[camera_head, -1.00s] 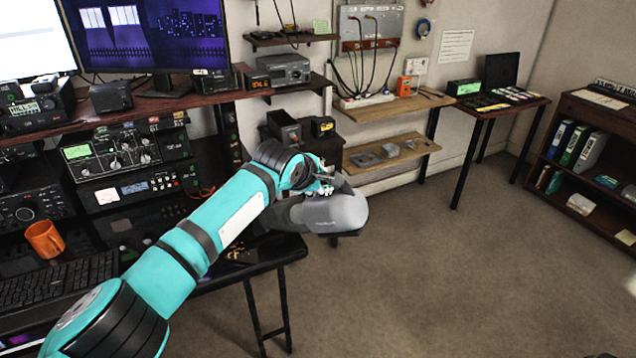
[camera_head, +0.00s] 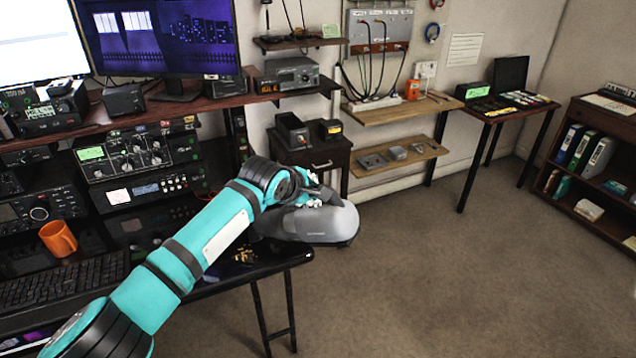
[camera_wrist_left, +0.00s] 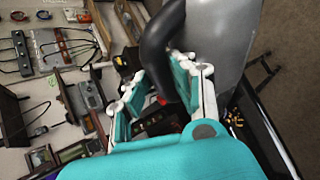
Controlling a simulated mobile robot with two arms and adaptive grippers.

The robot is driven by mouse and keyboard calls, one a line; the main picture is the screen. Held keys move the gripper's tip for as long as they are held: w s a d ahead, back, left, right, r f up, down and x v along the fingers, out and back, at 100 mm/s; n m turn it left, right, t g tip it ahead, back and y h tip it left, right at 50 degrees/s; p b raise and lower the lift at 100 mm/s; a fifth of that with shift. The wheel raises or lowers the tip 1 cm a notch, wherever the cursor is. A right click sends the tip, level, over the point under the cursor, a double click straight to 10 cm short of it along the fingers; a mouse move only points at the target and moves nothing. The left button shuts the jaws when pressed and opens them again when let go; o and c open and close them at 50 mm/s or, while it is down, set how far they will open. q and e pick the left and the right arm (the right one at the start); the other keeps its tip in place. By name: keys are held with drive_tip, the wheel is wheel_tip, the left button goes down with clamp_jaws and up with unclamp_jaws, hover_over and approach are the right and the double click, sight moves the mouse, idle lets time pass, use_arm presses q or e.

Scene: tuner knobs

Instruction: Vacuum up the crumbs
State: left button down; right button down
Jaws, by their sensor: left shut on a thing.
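A grey handheld vacuum (camera_head: 322,224) with a black handle is held over the right end of the black desk (camera_head: 205,285). Its rounded grey end sticks out past the desk edge. My left gripper (camera_head: 308,192) is shut on the vacuum's handle. In the left wrist view the black handle (camera_wrist_left: 160,40) lies at the fingers of the left gripper (camera_wrist_left: 163,88), with the grey body (camera_wrist_left: 220,35) beside it. Yellowish crumbs (camera_head: 244,256) lie on the desk below and left of the vacuum; they also show in the left wrist view (camera_wrist_left: 235,117). My right gripper is out of view.
An orange mug (camera_head: 58,239) and a keyboard (camera_head: 62,280) stand on the left of the desk. Radio gear (camera_head: 140,150) fills the shelves behind. A small dark cabinet (camera_head: 318,160) stands beyond the vacuum. The floor (camera_head: 430,270) to the right is clear.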

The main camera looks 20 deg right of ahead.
use_arm(q)
drive_tip(key=w+a+p, duration=0.2)
drive_tip(key=a+p, duration=0.3)
drive_tip(key=a, duration=0.5)
drive_tip(key=shift+w+a+f+p, duration=0.15)
drive_tip(key=shift+w+f+p, duration=0.05)
drive_tip(key=shift+f+p, duration=0.15)
idle(0.6)
drive_tip(key=shift+w+a+r+p, duration=0.15)
drive_tip(key=shift+a+p, duration=1.7)
drive_tip(key=shift+a, duration=0.85)
